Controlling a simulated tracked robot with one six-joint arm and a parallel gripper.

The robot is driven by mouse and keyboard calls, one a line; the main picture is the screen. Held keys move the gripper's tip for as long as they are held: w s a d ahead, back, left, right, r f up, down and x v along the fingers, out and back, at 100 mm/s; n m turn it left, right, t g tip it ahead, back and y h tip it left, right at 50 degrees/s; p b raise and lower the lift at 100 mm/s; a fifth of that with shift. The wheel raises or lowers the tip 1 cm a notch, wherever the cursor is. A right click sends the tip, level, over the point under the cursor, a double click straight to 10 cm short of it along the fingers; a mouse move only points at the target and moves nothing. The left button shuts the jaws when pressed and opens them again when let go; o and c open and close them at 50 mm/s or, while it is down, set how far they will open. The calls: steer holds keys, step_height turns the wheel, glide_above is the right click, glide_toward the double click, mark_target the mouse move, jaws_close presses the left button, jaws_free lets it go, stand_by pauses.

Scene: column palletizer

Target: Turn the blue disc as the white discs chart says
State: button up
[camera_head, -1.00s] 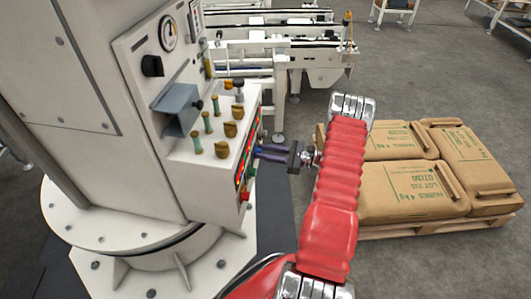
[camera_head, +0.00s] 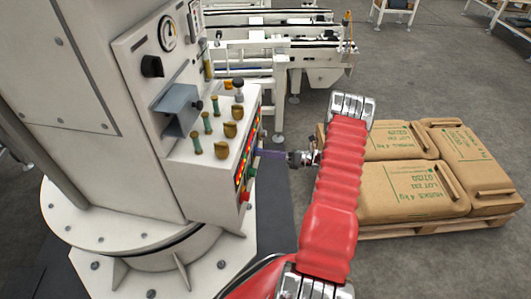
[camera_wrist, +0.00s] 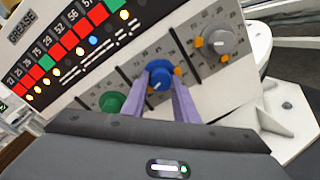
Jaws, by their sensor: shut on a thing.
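The blue disc (camera_wrist: 158,75) is a dial on a grey scale plate in the wrist view. My gripper (camera_wrist: 160,84) has its two purple fingers on either side of the blue disc, shut on it. In the head view my gripper (camera_head: 262,153) reaches the side face of the console; the blue disc cannot be made out there. A whitish-grey disc (camera_wrist: 216,41) with orange markers is up and right of the blue disc. A green disc (camera_wrist: 112,102) is at its lower left. A board marked "GREASE" (camera_wrist: 65,45) has red and green number tiles and small lamps; which chart it is, I cannot tell.
The console (camera_head: 205,165) has levers and a gauge (camera_head: 167,33) on its upper faces. A pallet (camera_head: 430,229) with brown sacks (camera_head: 412,190) stands to the right of my arm. A white conveyor (camera_head: 290,50) is behind.

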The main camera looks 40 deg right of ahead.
steer(key=m, duration=0.4)
steer(key=shift+r, duration=0.25)
steer(key=shift+w+m, duration=0.1)
steer(key=shift+m, duration=1.3)
steer(key=shift+d+r, duration=0.1)
steer(key=o, duration=1)
steer(key=v, duration=1.3)
steer(key=shift+s+d, duration=0.15)
steer(key=shift+s, duration=0.2)
